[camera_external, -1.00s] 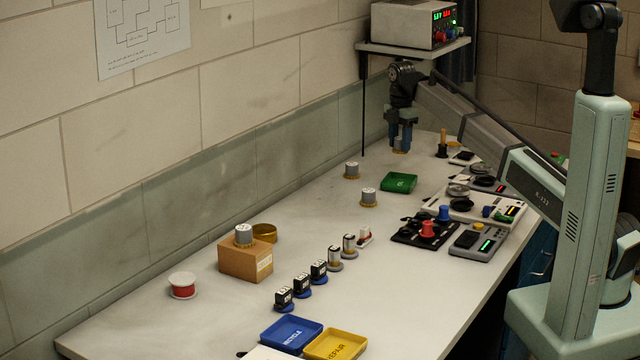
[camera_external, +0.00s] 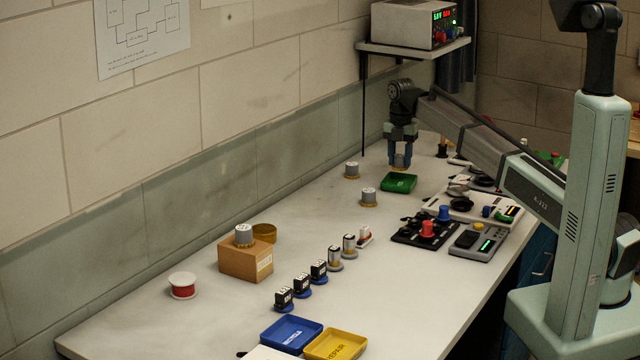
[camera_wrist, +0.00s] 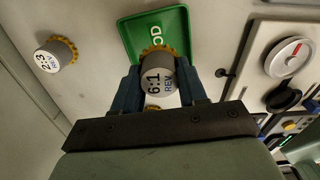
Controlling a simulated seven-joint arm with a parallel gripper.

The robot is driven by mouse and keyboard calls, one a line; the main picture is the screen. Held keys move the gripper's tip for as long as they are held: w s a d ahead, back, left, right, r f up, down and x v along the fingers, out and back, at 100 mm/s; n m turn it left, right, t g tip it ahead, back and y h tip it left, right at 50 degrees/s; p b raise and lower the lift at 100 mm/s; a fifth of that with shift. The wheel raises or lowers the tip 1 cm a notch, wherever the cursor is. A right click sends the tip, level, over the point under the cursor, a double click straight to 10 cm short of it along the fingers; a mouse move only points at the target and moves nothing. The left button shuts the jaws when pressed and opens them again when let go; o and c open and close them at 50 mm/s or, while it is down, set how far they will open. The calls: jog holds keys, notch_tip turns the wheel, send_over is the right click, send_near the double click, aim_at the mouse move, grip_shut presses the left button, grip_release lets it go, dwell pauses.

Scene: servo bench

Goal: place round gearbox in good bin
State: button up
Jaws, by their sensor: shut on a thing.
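My gripper (camera_external: 401,158) is shut on a round gearbox (camera_wrist: 157,82), a grey cylinder marked 6:1 with a yellow toothed flange. The gearbox also shows between the fingers in the external view (camera_external: 400,163). The green good bin (camera_external: 398,184) lies just below it on the bench. In the wrist view the bin (camera_wrist: 133,42) shows partly behind the held gearbox, its lettering partly hidden. Another round gearbox (camera_wrist: 57,53), marked 2:3, stands left of the bin. Two free gearboxes (camera_external: 352,170) and (camera_external: 369,197) stand on the bench near the bin.
A gearbox (camera_external: 244,234) sits on a cardboard box (camera_external: 240,262). A blue bin (camera_external: 272,340) and a yellow bin (camera_external: 352,345) lie at the front. Black servos (camera_external: 302,285) stand in a row. Control panels (camera_external: 475,240) line the right edge. A shelf (camera_external: 412,50) hangs above.

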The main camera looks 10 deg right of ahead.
aim_at(400, 155)
jog(key=shift+f, duration=2.55)
jog(key=shift+f, duration=0.15)
jog(key=o, duration=0.8)
notch_tip(400, 155, up, 12)
jog(key=shift+r, duration=0.2)
